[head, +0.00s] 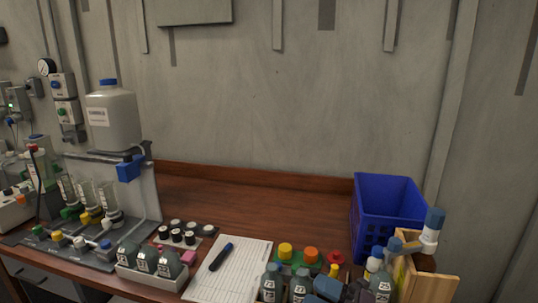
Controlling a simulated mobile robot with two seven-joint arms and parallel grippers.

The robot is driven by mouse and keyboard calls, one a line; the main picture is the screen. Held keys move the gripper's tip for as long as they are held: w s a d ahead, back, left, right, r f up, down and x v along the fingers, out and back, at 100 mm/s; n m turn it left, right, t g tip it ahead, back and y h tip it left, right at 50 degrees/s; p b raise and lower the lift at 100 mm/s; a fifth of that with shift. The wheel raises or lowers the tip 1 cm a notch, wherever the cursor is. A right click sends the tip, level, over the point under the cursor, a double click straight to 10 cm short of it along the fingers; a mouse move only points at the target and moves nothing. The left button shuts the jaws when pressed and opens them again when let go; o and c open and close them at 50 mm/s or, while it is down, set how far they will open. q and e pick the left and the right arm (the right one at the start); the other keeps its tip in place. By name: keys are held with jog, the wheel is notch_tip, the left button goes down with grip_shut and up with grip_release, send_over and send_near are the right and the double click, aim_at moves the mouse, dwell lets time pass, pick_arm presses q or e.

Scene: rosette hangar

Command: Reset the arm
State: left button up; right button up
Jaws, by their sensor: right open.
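Most of the right arm is out of the picture. My left gripper is not in view.
A blue crate (385,190) and a wooden box (436,288) with a blue-capped white bottle (431,232) stand at right. A clipboard sheet (228,277) with a dark pen (221,257) lies mid-front. A filter stand with a jug (113,120) is left. The table's back middle is clear.

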jog(key=s+d+f+m+t+h, duration=0.35)
jog(key=d+f+m+h, duration=0.45)
jog(key=m, duration=0.4)
jog(key=s+d+f+m+t+h, duration=0.3)
jog(key=s+d+f+m+h, duration=0.25)
jog(key=f+m+h, duration=0.6)
jog(key=s+d+f+m+g, duration=0.4)
jog(key=s+f+m, duration=0.1)
jog(key=s, duration=0.4)
jog(key=shift+d+f+m, duration=0.2)
jog(key=shift+d+m, duration=0.05)
jog(key=shift+m, duration=0.5)
